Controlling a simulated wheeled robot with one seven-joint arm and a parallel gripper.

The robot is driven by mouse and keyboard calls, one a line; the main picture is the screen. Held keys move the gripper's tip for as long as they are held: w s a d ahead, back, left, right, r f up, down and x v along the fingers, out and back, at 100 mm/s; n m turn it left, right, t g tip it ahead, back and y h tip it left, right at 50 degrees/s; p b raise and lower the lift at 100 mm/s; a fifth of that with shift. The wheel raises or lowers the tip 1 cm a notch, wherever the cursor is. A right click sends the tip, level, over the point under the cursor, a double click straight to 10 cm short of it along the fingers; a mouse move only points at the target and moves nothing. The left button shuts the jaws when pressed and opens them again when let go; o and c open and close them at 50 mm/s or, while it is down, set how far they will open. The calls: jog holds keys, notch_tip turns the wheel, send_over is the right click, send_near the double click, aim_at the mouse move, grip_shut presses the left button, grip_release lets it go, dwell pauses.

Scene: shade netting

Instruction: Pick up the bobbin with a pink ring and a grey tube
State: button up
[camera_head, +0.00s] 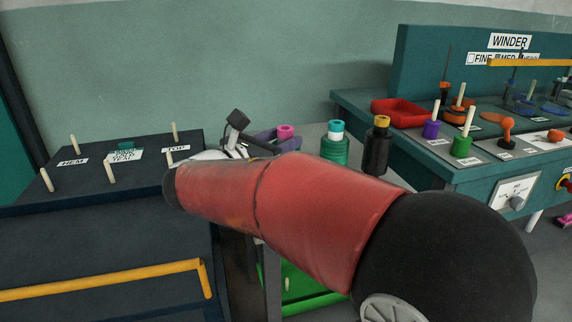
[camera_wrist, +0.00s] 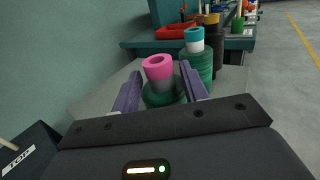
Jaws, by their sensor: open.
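The bobbin with a pink ring (camera_wrist: 159,66) and a grey tube stands upright in the wrist view, with dark green thread wound low on it. Only its pink top (camera_head: 285,131) shows in the head view; my gripper and arm hide the rest. My gripper (camera_wrist: 160,76) has purple fingers, one on each side of the bobbin in the wrist view. The fingers are open with gaps beside the tube. I cannot tell how deep the bobbin lies between them.
A green bobbin with a teal ring (camera_head: 335,127) stands close behind to the right, then a black bobbin with a yellow ring (camera_head: 382,122). The teal winder bench (camera_head: 440,172) with a red tray (camera_head: 398,113) is at the right. A dark pegged stand (camera_head: 85,183) is at the left.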

jog(key=shift+x, duration=1.15)
grip_shut()
jog(key=shift+r, duration=0.15)
